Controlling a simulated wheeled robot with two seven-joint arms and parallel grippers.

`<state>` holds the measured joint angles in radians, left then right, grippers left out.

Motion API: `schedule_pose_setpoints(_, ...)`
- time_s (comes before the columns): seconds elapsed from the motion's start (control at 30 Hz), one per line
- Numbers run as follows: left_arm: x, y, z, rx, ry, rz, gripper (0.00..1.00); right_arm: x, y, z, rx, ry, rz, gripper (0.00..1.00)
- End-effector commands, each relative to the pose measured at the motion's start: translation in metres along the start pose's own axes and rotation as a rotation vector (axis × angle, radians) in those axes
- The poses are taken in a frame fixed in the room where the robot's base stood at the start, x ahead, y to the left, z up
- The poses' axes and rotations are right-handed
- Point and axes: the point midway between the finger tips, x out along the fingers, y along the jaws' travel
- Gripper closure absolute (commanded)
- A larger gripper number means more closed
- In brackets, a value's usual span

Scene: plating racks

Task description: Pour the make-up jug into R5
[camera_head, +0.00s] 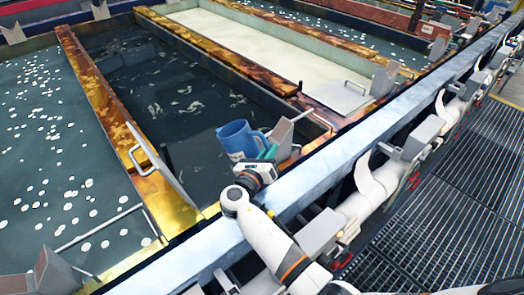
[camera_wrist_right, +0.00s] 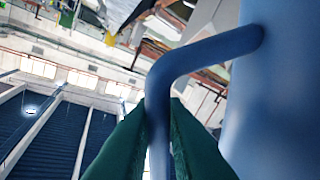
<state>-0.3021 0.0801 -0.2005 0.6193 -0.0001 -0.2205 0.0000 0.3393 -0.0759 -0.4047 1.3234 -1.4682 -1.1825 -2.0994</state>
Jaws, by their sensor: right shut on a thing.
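The blue make-up jug (camera_head: 238,138) is held over the near end of a dark-liquid tank (camera_head: 165,85), close to upright. No liquid shows leaving it. My right gripper (camera_head: 270,153) is at its right side, shut on the handle. In the right wrist view, the green fingers of the right gripper (camera_wrist_right: 158,125) pinch the blue handle (camera_wrist_right: 200,58), and the jug body (camera_wrist_right: 285,100) fills the right edge. The jug's contents are hidden. No R5 label is readable, so I cannot tell which tank is R5. My left gripper is not in view.
Stained orange-brown dividers (camera_head: 95,95) separate the tanks. A tank with white floating spots (camera_head: 50,150) lies left, a pale cream tank (camera_head: 265,45) beyond. A metal handle (camera_head: 148,160) stands by the left divider. A pale rail (camera_head: 320,180) runs along the front, with grating (camera_head: 455,180) to the right.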

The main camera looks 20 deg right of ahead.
Motion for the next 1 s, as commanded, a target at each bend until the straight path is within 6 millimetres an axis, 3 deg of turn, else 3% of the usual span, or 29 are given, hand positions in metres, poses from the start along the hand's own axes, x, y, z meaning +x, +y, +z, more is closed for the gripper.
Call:
schedule_pose_setpoints(0.5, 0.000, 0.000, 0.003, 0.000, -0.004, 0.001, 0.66, 0.000, 0.007, -0.015, -0.140, 0.005, 0.002, 1.00)
schedule_pose_setpoints(1.0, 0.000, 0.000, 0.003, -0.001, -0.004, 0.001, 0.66, -0.001, 0.008, -0.015, -0.154, 0.005, 0.002, 1.00)
